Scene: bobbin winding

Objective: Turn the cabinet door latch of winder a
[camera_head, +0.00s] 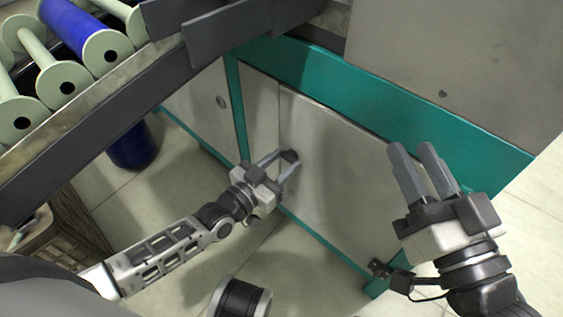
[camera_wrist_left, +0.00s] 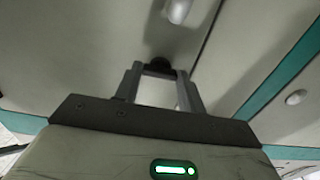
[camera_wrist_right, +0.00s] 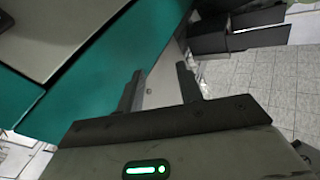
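The pale cabinet door (camera_head: 335,180) has a teal frame. A small dark round piece, which looks like its latch (camera_head: 290,155), sits near the door's left edge. My left gripper (camera_head: 281,163) is at the door, with its fingertips on either side of this dark piece. In the left wrist view the dark piece (camera_wrist_left: 158,65) shows between the spread fingertips; I cannot tell whether they touch it. A pale oval knob (camera_wrist_left: 178,10) shows above it. My right gripper (camera_head: 418,155) is open and empty, in front of the teal frame at the right.
A neighbouring panel (camera_head: 195,110) with a round knob (camera_head: 221,101) is to the left. A rack with pale-ended bobbins (camera_head: 100,50) and a dark rail (camera_head: 90,130) stands at the upper left. A woven basket (camera_head: 75,225) is below it.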

